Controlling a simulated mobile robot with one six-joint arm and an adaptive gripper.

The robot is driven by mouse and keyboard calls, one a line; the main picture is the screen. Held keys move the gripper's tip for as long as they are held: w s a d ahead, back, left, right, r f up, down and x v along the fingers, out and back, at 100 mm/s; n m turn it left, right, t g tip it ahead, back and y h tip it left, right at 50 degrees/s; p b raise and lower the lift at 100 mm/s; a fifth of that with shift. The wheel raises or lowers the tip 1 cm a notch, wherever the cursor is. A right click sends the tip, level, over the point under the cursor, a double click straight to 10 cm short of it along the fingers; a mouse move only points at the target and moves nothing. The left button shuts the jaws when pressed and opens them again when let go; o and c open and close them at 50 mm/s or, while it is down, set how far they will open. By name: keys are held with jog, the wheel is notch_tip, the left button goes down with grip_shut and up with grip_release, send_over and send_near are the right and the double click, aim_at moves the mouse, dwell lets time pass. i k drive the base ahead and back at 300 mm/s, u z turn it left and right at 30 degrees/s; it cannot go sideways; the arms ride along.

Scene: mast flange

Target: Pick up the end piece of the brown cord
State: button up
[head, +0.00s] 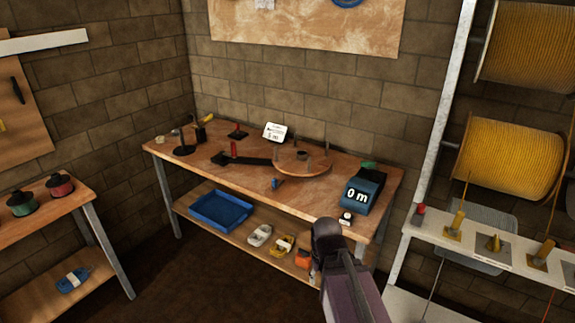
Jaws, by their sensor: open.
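I cannot make out a brown cord for certain in the head view. Several small end holders stand on the white shelf (468,258) of the rack at the right. One has a red piece (418,214), and others have yellow-brown pieces, such as the near-left one (456,224) and the one farther right (541,252). Which of them belongs to a brown cord is too small to tell. My arm rises from the bottom middle, left of the rack. Its dark joint shows, but my gripper's fingers do not.
A wooden workbench (226,168) carries a round turntable (302,162) and a blue meter (361,191) reading 0 m. A blue tray (220,209) sits on its lower shelf. Yellow cord spools (510,160) hang on the rack. A side table (50,232) stands left; the floor between is clear.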

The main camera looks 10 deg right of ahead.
aim_at(539, 260)
jog(key=u, duration=0.05)
jog(key=k, duration=0.25)
jog(key=z, duration=0.3)
jog(key=i, duration=0.9)
jog(key=z, duration=1.35)
